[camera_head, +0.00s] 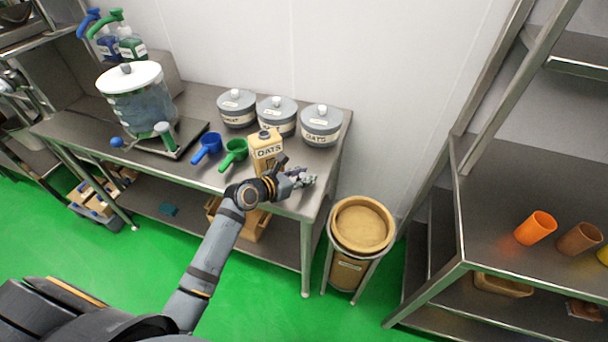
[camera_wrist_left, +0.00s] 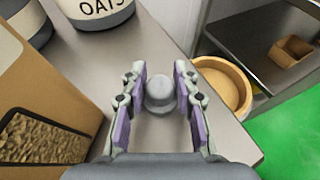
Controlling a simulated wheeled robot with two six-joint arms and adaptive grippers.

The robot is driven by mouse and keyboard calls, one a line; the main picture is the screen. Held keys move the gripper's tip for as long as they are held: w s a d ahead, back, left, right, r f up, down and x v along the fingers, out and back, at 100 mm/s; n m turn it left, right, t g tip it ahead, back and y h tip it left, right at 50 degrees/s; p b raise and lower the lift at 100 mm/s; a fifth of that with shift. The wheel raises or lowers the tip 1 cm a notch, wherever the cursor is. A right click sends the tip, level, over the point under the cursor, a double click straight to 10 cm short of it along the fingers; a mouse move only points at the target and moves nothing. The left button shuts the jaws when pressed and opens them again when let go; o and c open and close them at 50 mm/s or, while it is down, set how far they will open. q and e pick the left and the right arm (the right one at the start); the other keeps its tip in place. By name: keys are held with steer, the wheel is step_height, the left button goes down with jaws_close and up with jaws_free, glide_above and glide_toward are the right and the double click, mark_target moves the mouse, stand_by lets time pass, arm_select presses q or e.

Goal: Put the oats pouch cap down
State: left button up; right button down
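The oats pouch (camera_head: 266,150) is a tan carton labelled OATS, upright on the table beside my left gripper. It also shows at the left edge of the left wrist view (camera_wrist_left: 45,100). A small grey rounded cap (camera_wrist_left: 160,92) shows between the fingers of my left gripper (camera_wrist_left: 160,80), with narrow gaps seeming to show at its sides. The left gripper (camera_head: 302,178) is low near the table's front right corner and looks open around the cap. Whether the cap rests on the tabletop is hard to tell. My right gripper is not in view.
Three grey lidded canisters (camera_head: 321,125) stand at the back of the table (camera_head: 205,100). Green (camera_head: 234,152) and blue (camera_head: 207,147) scoops lie left of the pouch. A round bin (camera_head: 362,224) stands off the right end. The table's edge is close to the gripper.

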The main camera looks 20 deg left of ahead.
arm_select(q)
steer(key=shift+o, duration=1.1)
steer(key=shift+r, duration=0.15)
steer(key=p+v, duration=0.3)
steer(key=v, duration=0.9)
